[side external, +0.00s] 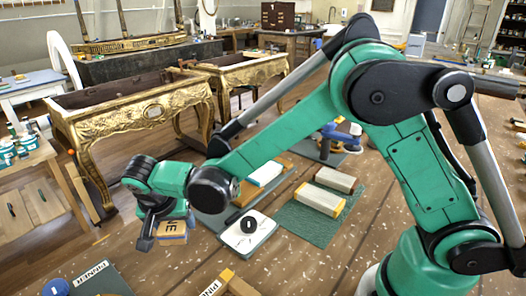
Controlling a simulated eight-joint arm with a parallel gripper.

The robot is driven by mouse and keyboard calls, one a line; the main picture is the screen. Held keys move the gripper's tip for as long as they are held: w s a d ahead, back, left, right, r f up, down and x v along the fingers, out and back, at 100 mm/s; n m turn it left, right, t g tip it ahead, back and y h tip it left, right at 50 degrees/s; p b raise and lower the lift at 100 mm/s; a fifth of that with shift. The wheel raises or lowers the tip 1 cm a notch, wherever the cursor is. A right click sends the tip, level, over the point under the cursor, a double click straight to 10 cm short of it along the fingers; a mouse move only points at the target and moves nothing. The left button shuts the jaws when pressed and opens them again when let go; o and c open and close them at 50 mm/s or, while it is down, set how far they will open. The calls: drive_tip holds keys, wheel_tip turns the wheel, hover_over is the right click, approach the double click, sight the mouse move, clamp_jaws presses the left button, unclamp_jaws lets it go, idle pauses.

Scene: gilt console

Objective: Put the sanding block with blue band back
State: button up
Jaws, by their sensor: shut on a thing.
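My gripper (148,240) is at the left of the side external view, pointing down and shut on a block. The held block (174,232) has a tan face with dark lettering ending in "NE" and a blue edge, which fits the sanding block with blue band. It is partly hidden behind the gripper. A green mat (300,226) lies to the right, with a pale block with a yellow band (319,200) and a block with a reddish band (335,179) on it. The mat has bare room around these blocks.
A white pad with a black round piece (245,241) lies between my gripper and the mat. A board with a white block (265,173) and a blue tool (338,137) are behind. A gilt console (135,112) stands at the back left. Labelled items (92,277) lie in front.

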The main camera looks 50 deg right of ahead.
sight(178, 235)
drive_tip(key=shift+f, duration=1.85)
drive_tip(key=shift+f, duration=0.15)
drive_tip(key=o, duration=1.2)
drive_tip(key=shift+o, duration=0.2)
drive_tip(key=v, duration=1.2)
drive_tip(key=s+d+r+n+t+y, duration=0.1)
drive_tip(key=s+d+n+t, duration=0.1)
drive_tip(key=s+d+n, duration=0.2)
drive_tip(key=s+d+r+n+t+y, duration=0.1)
drive_tip(key=s+d+n, duration=0.4)
drive_tip(key=d, duration=0.6)
drive_tip(key=shift+d+r+t+y, duration=0.2)
drive_tip(key=shift+d+t+y, duration=0.1)
drive_tip(key=shift+t+y, duration=0.25)
